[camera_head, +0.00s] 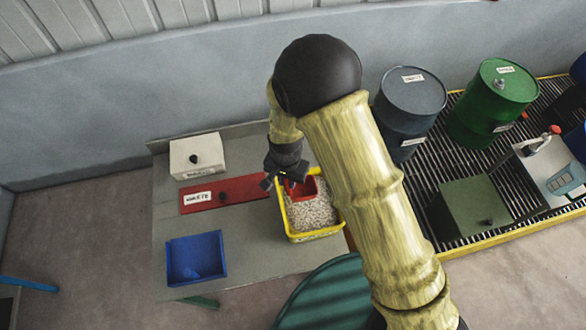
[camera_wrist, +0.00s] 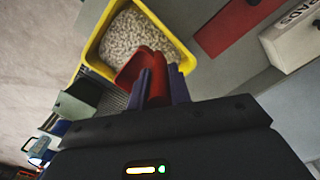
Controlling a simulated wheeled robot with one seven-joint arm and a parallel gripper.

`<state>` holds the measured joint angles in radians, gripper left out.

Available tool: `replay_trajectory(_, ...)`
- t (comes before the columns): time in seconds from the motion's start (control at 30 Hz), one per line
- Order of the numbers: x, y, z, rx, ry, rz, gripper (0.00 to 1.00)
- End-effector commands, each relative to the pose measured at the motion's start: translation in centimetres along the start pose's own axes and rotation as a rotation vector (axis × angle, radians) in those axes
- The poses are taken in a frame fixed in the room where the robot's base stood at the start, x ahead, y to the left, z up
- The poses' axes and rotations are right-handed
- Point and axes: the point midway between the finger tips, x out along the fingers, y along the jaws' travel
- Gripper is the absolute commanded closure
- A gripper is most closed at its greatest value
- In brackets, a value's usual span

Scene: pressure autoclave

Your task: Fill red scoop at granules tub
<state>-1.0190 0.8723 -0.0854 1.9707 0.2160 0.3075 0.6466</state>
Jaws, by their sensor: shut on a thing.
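The red scoop (camera_head: 301,188) is at the yellow granules tub (camera_head: 318,236), over its upper left part in the head view. My gripper (camera_head: 285,178) is shut on the scoop's handle. In the wrist view the scoop (camera_wrist: 138,66) extends from between my gripper's fingers (camera_wrist: 160,88) over the yellow tub (camera_wrist: 92,50). Pale granules (camera_wrist: 130,36) fill much of the tub, and they also show in the head view (camera_head: 315,212). I cannot tell whether the scoop touches the granules or holds any.
On the grey table (camera_head: 255,260) lie a blue tray (camera_head: 196,258), a red panel labelled WASTE (camera_head: 235,192) and a white box with a black knob (camera_head: 197,155). Drums, one dark (camera_head: 411,98) and one green (camera_head: 492,105), stand on a grating at right.

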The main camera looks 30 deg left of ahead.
Motion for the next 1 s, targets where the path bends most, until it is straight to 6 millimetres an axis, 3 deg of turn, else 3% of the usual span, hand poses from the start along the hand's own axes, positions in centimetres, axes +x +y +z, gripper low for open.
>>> replay_trajectory(0.47, 0.2, 0.0, 0.0, 0.0, -0.008, -0.011, 1.0)
replay_trajectory(1.0, 1.4, 1.7, -1.1, 0.008, -0.095, -0.139, 1.0)
